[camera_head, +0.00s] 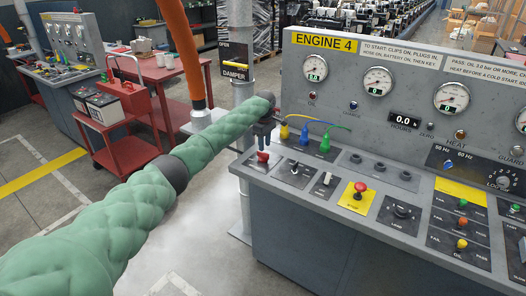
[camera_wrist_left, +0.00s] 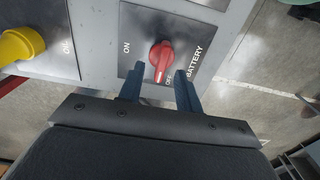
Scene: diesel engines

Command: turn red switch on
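The red switch (camera_wrist_left: 162,55) is a rotary knob on a dark plate marked BATTERY, ON and, partly hidden, OFF. The white mark on its handle points down in the left wrist view, toward the OFF label. In the head view the red switch (camera_head: 262,157) is at the left end of the Engine 4 console. My left gripper (camera_wrist_left: 158,88) is open, its two dark fingers apart, with the tips just short of the knob, one toward each side. My right gripper is not in view.
The grey console (camera_head: 345,180) also carries a red button on a yellow plate (camera_head: 358,190) and yellow, blue and green plugs (camera_head: 304,136) behind the front switches. A gauge panel (camera_head: 400,80) rises at the back. A red cart (camera_head: 130,110) stands left, beyond my arm.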

